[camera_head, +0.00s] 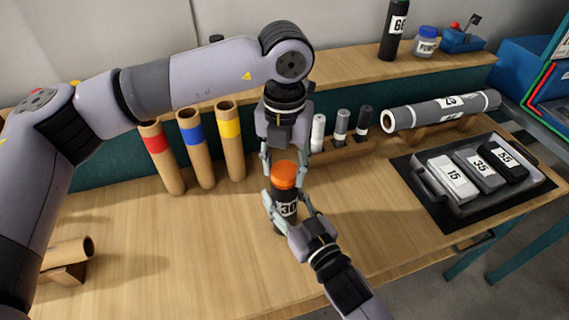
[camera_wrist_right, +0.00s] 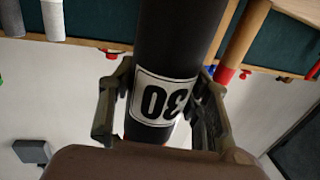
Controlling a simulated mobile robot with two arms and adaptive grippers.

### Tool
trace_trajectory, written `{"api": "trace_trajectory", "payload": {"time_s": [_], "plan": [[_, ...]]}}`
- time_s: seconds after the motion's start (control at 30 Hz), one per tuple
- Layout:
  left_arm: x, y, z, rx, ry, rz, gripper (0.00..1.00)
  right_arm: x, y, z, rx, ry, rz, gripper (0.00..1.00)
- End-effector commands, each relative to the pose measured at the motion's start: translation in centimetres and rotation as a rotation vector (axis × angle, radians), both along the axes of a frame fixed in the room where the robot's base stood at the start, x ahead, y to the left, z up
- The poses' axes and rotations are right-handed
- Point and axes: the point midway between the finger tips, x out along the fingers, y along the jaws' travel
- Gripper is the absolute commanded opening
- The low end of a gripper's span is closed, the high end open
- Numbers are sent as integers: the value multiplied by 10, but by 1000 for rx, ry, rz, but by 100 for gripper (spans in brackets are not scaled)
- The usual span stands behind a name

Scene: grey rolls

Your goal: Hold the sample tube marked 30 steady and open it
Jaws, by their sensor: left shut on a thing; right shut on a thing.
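The sample tube (camera_head: 287,221) marked 30 is black with a white label and an orange cap (camera_head: 284,175), and stands roughly upright over the table. My left gripper (camera_head: 284,166) reaches down from above, and its fingers are shut on the orange cap. My right gripper (camera_head: 287,204) comes from the lower right and is shut on the tube's body at the label. In the right wrist view the tube (camera_wrist_right: 180,40) runs between the right fingers (camera_wrist_right: 163,95), with the 30 upside down.
Three brown tubes with red (camera_head: 156,144), blue (camera_head: 192,135) and yellow (camera_head: 230,129) bands stand left. A rack (camera_head: 345,153) of small tubes is behind. A tray (camera_head: 438,185) with labelled blocks lies right.

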Motion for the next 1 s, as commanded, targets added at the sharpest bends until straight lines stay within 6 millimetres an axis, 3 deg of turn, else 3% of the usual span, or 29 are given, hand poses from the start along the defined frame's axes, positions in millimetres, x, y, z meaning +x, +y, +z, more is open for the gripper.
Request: {"api": "trace_trajectory", "payload": {"time_s": [0.13,0.3,1.0], "plan": [[0,0,0,-1,-1,258,9,0,0,-1,0,1,0,0],[0,0,0,-1,-1,417,9,0,0,-1,0,1,0,0],[0,0,2,-1,-2,411,9,0,0,-1,-1,2,0,0]]}}
